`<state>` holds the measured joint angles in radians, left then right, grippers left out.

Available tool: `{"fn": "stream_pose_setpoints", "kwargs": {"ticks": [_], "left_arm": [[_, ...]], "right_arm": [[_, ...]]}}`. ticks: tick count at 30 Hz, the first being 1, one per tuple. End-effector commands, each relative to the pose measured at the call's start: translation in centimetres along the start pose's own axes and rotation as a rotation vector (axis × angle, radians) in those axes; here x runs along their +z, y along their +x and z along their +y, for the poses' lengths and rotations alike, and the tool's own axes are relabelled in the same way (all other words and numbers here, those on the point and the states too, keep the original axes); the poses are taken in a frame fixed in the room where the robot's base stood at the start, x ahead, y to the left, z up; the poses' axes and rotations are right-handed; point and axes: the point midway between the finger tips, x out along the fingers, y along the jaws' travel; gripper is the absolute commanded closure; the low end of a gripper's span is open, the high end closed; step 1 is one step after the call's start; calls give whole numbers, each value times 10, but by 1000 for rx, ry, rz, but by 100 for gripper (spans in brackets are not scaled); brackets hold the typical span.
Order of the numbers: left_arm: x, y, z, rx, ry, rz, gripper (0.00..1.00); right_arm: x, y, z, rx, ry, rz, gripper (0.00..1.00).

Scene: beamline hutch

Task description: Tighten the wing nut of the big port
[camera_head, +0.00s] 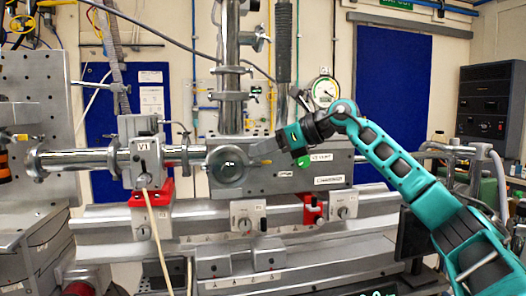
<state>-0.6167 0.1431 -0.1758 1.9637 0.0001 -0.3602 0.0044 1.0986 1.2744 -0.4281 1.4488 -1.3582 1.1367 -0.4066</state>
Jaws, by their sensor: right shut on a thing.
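The big port (228,166) is a round metal flange with a glassy face, on the front of the grey chamber in the middle of the view. My right gripper (262,152) reaches in from the right, its fingers pointing left and slightly down at the port's right rim. It is shut on a small part at that rim, where the wing nut sits. The wing nut is too small and too covered by the fingers to make out. My left gripper is not in view.
A horizontal pipe (80,160) with valve box V1 (146,160) runs left of the chamber. A vertical pipe (231,75) rises above it. Red mounts and small grey boxes (248,216) stand on the rail (370,206) below. A round gauge (325,91) is behind my right arm.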

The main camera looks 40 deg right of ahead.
Motion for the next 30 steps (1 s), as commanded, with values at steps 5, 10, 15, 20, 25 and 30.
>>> {"fn": "stream_pose_setpoints", "kwargs": {"ticks": [5,10,15,20,25,30], "left_arm": [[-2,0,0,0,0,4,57],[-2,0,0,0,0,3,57],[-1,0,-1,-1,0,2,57],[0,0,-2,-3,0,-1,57],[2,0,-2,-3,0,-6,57],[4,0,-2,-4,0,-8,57]], "right_arm": [[0,0,0,-16,7,0,100],[0,0,0,-17,7,0,100],[0,0,0,-17,7,-1,84],[0,0,0,-17,7,-1,70],[0,0,0,-16,7,0,70],[0,0,0,-15,7,0,70]]}}
